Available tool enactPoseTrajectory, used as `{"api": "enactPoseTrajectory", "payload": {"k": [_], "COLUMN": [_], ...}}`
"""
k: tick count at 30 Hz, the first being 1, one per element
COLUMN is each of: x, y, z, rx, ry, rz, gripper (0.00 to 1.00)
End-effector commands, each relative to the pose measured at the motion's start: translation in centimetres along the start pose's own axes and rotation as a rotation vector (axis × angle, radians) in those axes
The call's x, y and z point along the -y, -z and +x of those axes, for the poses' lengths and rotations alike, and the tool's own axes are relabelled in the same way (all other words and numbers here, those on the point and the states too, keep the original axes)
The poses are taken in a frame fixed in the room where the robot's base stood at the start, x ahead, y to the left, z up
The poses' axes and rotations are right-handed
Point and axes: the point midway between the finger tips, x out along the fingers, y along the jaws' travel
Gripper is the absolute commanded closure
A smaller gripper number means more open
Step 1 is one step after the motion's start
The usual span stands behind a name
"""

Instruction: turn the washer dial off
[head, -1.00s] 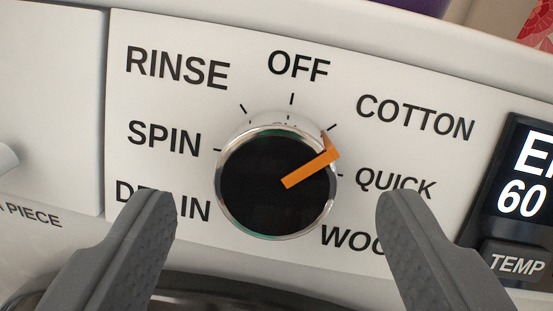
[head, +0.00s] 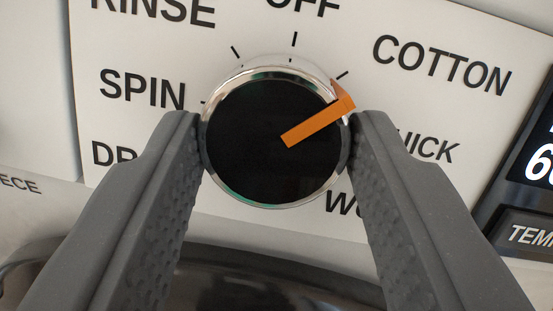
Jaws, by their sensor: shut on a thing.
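The washer dial (head: 262,150) is a round black knob with a chrome rim on a white panel. Its orange pointer (head: 318,120) points up and to the right, between the COTTON and QUICK labels. The OFF label (head: 303,5) is at the top edge, partly cut off, with its tick mark straight above the dial. My gripper (head: 275,140) is shut on the dial, one grey finger against its left side and one against its right. The fingers hide parts of the DRAIN, QUICK and WOOL labels.
A dark display (head: 540,165) and a TEMP button (head: 528,235) are at the right edge. A dark curved rim (head: 270,265) lies below the panel. The panel around the top of the dial is clear.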

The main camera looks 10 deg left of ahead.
Motion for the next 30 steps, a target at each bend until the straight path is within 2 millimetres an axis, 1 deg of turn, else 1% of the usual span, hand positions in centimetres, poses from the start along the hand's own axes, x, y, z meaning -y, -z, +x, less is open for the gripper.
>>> {"api": "enactPoseTrajectory", "payload": {"k": [8,24,30], "x": [-0.13,-0.17,-0.2], "y": [0.23,0.35,0.34], "z": [0.01,0.05,0.08], "rx": [0.003,0.023,0.031], "ry": [0.022,0.133,0.167], "rz": [-0.083,-0.498,-0.627], "gripper": [0.81,0.81,0.81]}}
